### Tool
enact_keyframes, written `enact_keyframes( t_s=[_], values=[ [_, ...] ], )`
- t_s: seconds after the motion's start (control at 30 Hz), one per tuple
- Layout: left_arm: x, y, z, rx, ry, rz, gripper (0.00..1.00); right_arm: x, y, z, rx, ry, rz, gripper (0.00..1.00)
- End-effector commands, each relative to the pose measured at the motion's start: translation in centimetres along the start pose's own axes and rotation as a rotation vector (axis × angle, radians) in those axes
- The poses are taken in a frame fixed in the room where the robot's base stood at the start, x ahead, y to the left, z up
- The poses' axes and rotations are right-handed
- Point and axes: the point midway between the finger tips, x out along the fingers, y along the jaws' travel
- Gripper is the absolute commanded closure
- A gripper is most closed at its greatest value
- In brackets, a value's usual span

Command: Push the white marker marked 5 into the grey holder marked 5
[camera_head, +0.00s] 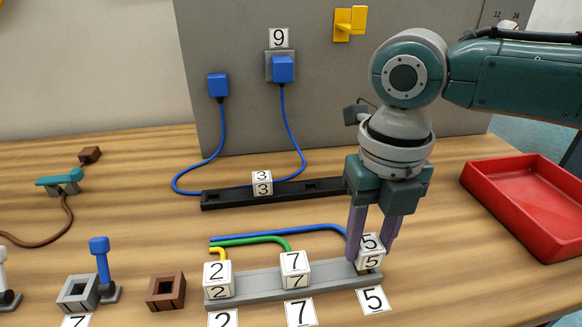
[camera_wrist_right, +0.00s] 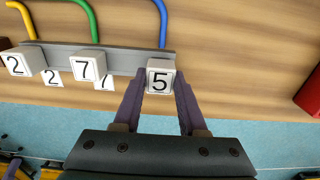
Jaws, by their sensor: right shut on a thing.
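The white marker marked 5 (camera_head: 371,251) is a small cube at the right end of the long grey holder (camera_head: 330,279). My right gripper (camera_head: 372,250) reaches down from above and is shut on this marker, one purple finger on each side. In the right wrist view the marker (camera_wrist_right: 160,77) sits between the fingers, beside the right end of the grey holder (camera_wrist_right: 120,59). A yellowish part shows just under the marker in the head view, and I cannot tell whether it is fully seated. A label 5 (camera_head: 373,300) lies in front.
White markers 2 (camera_head: 218,279) and 7 (camera_head: 295,269) stand on the same holder, close to the left. Blue, green and yellow rods end behind it. A black strip with marker 3 (camera_head: 262,183) lies further back. A red tray (camera_head: 530,204) stands at right.

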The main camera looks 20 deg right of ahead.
Motion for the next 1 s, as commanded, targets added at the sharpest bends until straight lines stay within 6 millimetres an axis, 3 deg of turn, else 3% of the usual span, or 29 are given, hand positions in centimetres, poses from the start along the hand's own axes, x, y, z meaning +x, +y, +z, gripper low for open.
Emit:
enact_keyframes(
  t_s=[1.0],
  values=[
    [0.9,0.1,0.3,0.000,0.000,0.000,0.22,1.5,0.0,0.0,-0.001,0.000,0.000,1.00]
  ],
)
